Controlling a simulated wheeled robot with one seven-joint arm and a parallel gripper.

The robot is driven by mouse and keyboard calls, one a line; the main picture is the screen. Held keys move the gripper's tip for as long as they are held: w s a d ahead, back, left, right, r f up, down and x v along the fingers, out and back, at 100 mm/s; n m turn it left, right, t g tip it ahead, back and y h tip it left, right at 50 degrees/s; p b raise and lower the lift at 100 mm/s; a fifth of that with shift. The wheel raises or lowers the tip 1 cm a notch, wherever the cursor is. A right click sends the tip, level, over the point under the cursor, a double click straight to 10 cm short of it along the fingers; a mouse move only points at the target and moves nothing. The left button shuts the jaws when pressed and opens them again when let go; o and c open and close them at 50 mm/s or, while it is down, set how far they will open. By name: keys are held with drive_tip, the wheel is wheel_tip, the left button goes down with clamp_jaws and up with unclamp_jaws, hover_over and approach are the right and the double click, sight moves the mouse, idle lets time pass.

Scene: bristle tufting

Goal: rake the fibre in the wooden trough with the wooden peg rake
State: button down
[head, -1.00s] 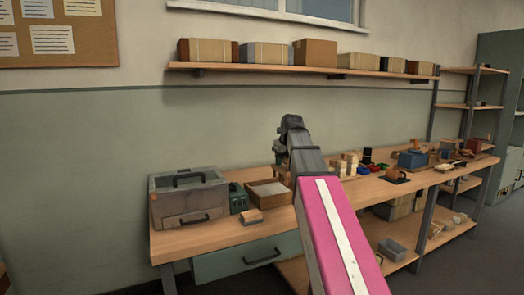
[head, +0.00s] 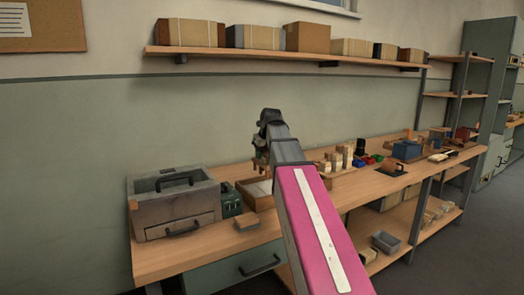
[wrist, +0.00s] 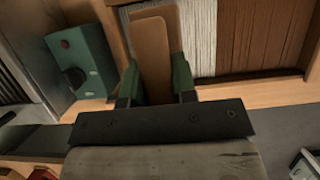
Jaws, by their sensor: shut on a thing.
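The wooden trough (head: 262,204) stands on the bench, partly hidden behind my arm. Pale fibre (head: 262,187) lies in it. In the wrist view the pale fibre (wrist: 199,38) lies beside a brown stranded area (wrist: 262,38), with a wooden edge (wrist: 275,91) in front. My gripper (wrist: 155,82) has its green fingers shut on a brown wooden piece, which looks like the rake (wrist: 153,40). Its pegs are not visible. The rake is by the left side of the fibre; I cannot tell whether it touches. In the head view my gripper (head: 262,160) is small and partly hidden by the arm.
A grey metal box (head: 175,207) with handles and a green box (head: 231,199) stand left of the trough. A small wooden block (head: 247,222) lies in front. Wooden blocks (head: 340,158) and small bins (head: 372,159) stand to the right. A shelf with boxes (head: 307,38) hangs above.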

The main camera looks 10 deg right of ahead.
drive_tip(key=shift+f, duration=4.9)
drive_tip(key=w+d, duration=0.2)
drive_tip(key=d, duration=0.5)
drive_tip(key=w+d, duration=0.3)
drive_tip(key=d, duration=0.5)
drive_tip(key=w+d, duration=0.2)
drive_tip(key=d, duration=0.6)
drive_tip(key=shift+w+d, duration=0.1)
drive_tip(key=shift+w, duration=0.2)
drive_tip(key=s+a, duration=0.3)
drive_tip(key=a, duration=0.6)
drive_tip(key=s+a, duration=0.3)
drive_tip(key=a, duration=0.6)
drive_tip(key=s+a, duration=0.3)
drive_tip(key=a, duration=0.7)
drive_tip(key=shift+s, duration=0.1)
drive_tip(key=w+d, duration=0.3)
drive_tip(key=d, duration=0.6)
drive_tip(key=w+d, duration=0.3)
drive_tip(key=d, duration=0.6)
drive_tip(key=w+d, duration=0.3)
drive_tip(key=d, duration=0.7)
drive_tip(key=shift+w, duration=0.1)
